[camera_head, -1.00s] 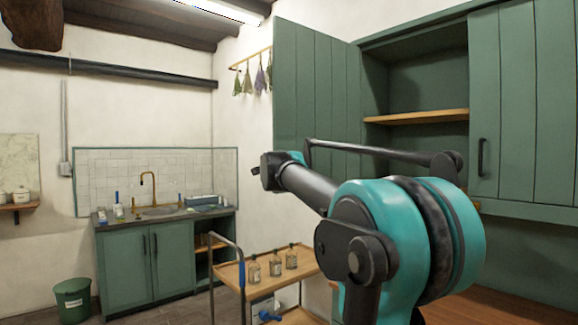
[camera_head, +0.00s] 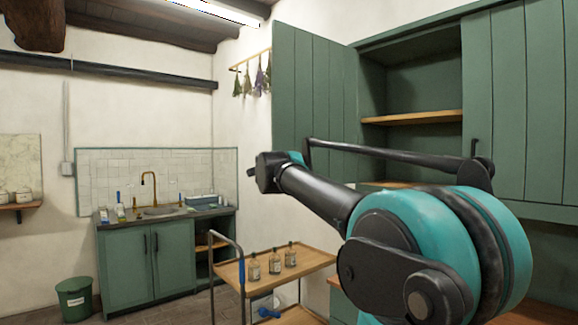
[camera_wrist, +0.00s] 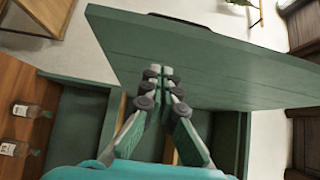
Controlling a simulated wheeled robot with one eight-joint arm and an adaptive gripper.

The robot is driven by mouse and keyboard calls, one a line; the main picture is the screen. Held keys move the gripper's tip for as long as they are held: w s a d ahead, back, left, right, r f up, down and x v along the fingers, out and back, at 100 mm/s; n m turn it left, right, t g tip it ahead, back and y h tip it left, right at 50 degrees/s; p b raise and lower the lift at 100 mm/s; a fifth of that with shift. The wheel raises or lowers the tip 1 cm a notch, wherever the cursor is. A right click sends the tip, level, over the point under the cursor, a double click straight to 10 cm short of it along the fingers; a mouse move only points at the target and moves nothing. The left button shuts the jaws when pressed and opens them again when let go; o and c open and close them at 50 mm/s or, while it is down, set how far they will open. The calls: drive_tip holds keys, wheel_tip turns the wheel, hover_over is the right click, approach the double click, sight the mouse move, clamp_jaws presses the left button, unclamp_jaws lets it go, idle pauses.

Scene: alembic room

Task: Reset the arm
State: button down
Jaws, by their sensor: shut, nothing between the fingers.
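My gripper (camera_wrist: 161,73) shows in the wrist view with its two fingers together at the tips and nothing between them. Behind the fingertips lies a broad green panel, which looks like the open cabinet door (camera_wrist: 215,62). I cannot tell how wide the gap to it is. In the head view my arm reaches from the lower right up toward the left, in front of the open green door (camera_head: 312,90). I cannot make out the gripper's fingers in that view.
The green wall cabinet (camera_head: 520,100) stands open at right, with a wooden shelf (camera_head: 412,118). A wooden trolley (camera_head: 315,262) carries several bottles (camera_head: 274,264). A sink counter (camera_head: 150,260) and a green bin (camera_head: 75,298) stand at left. Bottles (camera_wrist: 22,148) show at left in the wrist view.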

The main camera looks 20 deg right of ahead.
drive_tip(key=s+a+f+n+t+y, duration=0.25)
drive_tip(key=a+f+n+y, duration=0.65)
drive_tip(key=a, duration=0.5)
drive_tip(key=s+a+f+n+g+y, duration=0.2)
drive_tip(key=s+f+n, duration=0.15)
drive_tip(key=f, duration=0.55)
drive_tip(key=s+a+f+n+g+y, duration=0.1)
drive_tip(key=s+a+f+n+g, duration=0.15)
drive_tip(key=f+n, duration=0.4)
drive_tip(key=s+d+f+n+g, duration=0.1)
drive_tip(key=s+f+g, duration=0.1)
drive_tip(key=s+f, duration=0.35)
drive_tip(key=s+d+f+n+g+h, duration=0.1)
drive_tip(key=s+f+g, duration=0.15)
drive_tip(key=f, duration=0.65)
drive_tip(key=s+f+n+g, duration=0.1)
drive_tip(key=s+f, duration=0.3)
drive_tip(key=f, duration=0.3)
drive_tip(key=s+d+f+g+h, duration=0.1)
drive_tip(key=s+d+f+g, duration=0.1)
drive_tip(key=s+d+f, duration=0.2)
drive_tip(key=s+d+f+g+h, duration=0.2)
drive_tip(key=s+d+f, duration=0.1)
drive_tip(key=s+f, duration=0.5)
drive_tip(key=s, duration=0.2)
drive_tip(key=shift+s+d+f+n+g+h, duration=0.25)
drive_tip(key=shift+s+d+n+g+h, duration=0.05)
drive_tip(key=shift+d+n+g, duration=0.1)
drive_tip(key=shift+w, duration=0.1)
